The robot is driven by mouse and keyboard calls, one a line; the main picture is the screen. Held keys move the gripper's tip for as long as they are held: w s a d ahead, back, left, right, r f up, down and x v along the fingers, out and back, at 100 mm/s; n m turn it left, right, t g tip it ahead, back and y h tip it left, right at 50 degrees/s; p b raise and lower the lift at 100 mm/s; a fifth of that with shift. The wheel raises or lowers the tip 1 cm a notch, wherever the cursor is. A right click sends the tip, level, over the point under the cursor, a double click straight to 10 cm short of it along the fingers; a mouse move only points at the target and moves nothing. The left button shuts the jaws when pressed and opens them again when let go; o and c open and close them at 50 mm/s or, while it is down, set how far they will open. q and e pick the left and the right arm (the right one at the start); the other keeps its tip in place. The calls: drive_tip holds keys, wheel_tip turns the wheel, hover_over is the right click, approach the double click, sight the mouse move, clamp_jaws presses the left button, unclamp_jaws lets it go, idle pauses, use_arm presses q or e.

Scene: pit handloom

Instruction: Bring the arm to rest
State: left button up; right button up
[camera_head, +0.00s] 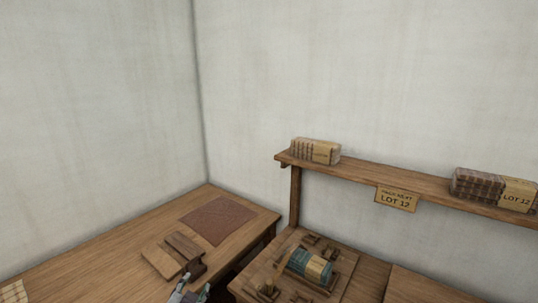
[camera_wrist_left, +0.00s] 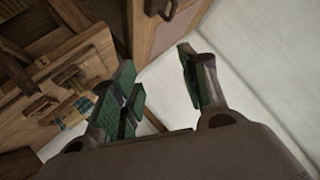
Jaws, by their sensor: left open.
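My left gripper (camera_head: 187,290) shows at the bottom edge of the head view, just in front of the wooden table (camera_head: 118,245) and below a small wooden block. In the left wrist view the left gripper (camera_wrist_left: 160,85) has its two green-padded fingers spread apart with nothing between them. Wooden furniture and a pale wall lie beyond the fingers. Most of the left arm is hidden below the head view. My right gripper is in neither view.
A wooden block (camera_head: 185,247) and a dark red mat (camera_head: 218,220) lie on the left table. A green and tan banded roll (camera_head: 309,266) sits on a wooden stand at right. A shelf (camera_head: 358,177) with bundles and a LOT 12 sign (camera_head: 396,199) runs along the wall.

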use_arm(q)
drive_tip(key=s+a+f+n+g+h, duration=0.1)
drive_tip(key=s+f+n+g, duration=0.1)
drive_tip(key=s+f+g, duration=0.45)
drive_tip(key=s+f+n+g+h, duration=0.1)
drive_tip(key=s+f+g, duration=0.2)
drive_tip(key=s+f, duration=0.65)
drive_tip(key=s+a+f+g, duration=0.1)
drive_tip(key=s+f, duration=0.1)
drive_tip(key=f, duration=1.3)
drive_tip(key=s+f, duration=0.2)
drive_tip(key=f, duration=1.2)
drive_tip(key=s+a+f, duration=0.3)
drive_tip(key=s+f, duration=0.7)
drive_tip(key=s, duration=0.1)
drive_tip(key=s+a+f+g+y, duration=0.1)
drive_tip(key=s+a+f, duration=0.2)
drive_tip(key=s+f, duration=0.7)
drive_tip(key=shift+s+a+f, duration=0.3)
drive_tip(key=shift+s+f, duration=0.05)
drive_tip(key=shift+f, duration=0.1)
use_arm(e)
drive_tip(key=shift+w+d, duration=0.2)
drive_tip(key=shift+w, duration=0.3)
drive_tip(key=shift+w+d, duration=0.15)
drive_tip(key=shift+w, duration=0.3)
